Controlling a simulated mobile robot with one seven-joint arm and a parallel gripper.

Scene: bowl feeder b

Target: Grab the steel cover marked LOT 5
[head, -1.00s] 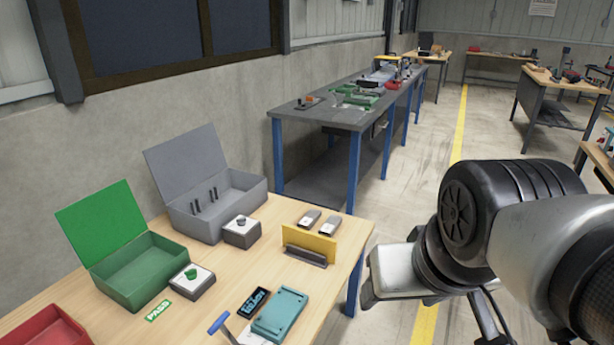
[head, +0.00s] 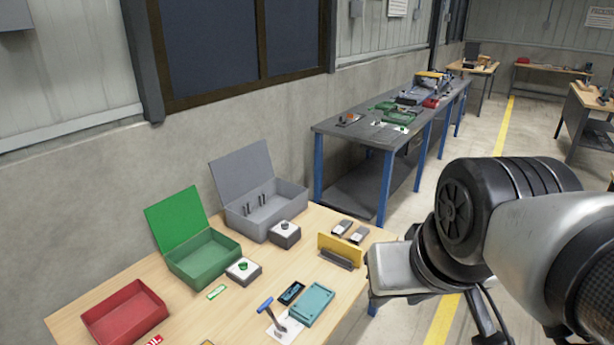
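Two small grey pieces with white labels lie behind the yellow upright plate at the right end of the wooden table: a left one (head: 341,228) and a right one (head: 357,236). They may be steel covers, but their labels are too small to read, so I cannot tell which, if either, is marked LOT 5. My arm fills the right side of the picture, with its pale block-shaped part near the table's right edge. No gripper fingers show.
The wooden table (head: 190,318) also holds an open red box (head: 125,314), green box (head: 203,262) and grey box (head: 266,212), two button boxes, a yellow plate (head: 341,249), a teal case (head: 312,304) and a blue-handled tool (head: 266,305). A grey bench (head: 350,135) stands behind.

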